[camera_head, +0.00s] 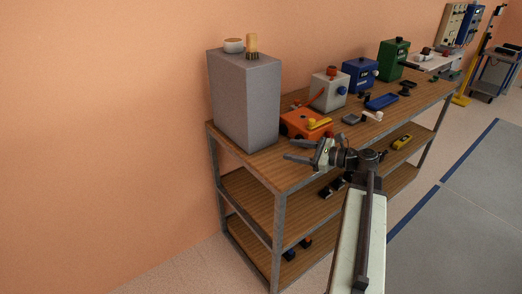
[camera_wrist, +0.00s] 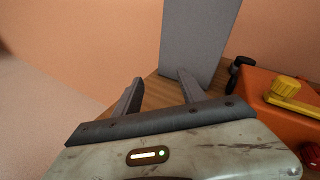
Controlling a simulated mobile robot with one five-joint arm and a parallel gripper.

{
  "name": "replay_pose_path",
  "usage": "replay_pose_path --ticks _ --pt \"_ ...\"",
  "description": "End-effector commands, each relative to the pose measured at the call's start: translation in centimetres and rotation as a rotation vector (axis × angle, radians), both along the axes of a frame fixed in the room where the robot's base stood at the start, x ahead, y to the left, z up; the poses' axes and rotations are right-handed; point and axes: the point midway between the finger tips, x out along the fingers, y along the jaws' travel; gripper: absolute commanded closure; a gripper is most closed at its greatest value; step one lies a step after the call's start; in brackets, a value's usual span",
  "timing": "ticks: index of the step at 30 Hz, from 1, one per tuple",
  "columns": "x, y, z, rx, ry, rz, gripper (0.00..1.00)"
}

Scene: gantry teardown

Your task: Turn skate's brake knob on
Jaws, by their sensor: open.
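An orange unit (camera_head: 296,125), which seems to be the skate, sits on the top shelf. It carries a yellow knob with a yellow bar (camera_head: 319,123). In the wrist view the orange unit (camera_wrist: 262,82) is at the right, with the yellow knob (camera_wrist: 287,87) on top, a red knob (camera_wrist: 312,154) at the lower edge and a black part at its far left corner. I cannot tell which knob is the brake. My gripper (camera_head: 289,150) is open and empty, in front of the shelf's near edge. Its two fingers (camera_wrist: 158,78) point toward the grey block, left of the orange unit.
A tall grey block (camera_head: 245,100) stands on the shelf's left end, bearing a white round piece and a wooden cylinder. A grey box (camera_head: 329,92), a blue box (camera_head: 360,77) and a green box (camera_head: 394,60) stand farther right. Small parts lie between them. The floor at left is clear.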

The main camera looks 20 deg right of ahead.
Motion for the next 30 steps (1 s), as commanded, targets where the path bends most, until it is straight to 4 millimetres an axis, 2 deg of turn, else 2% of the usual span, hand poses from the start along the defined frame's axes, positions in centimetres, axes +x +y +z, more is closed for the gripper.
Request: replay_pose_path --ticks 1,9,15,21,30 --pt "0.4 1.3 0.4 -0.013 0.007 0.023 0.52" --pt "1.9 7.2 0.4 -0.094 0.033 0.133 0.52" --pt "2.5 10.3 0.1 -0.146 0.045 0.194 0.52" --pt "2.6 11.4 -0.1 -0.163 0.049 0.214 0.52" --pt "2.6 11.4 -0.1 -0.164 0.049 0.215 0.52"
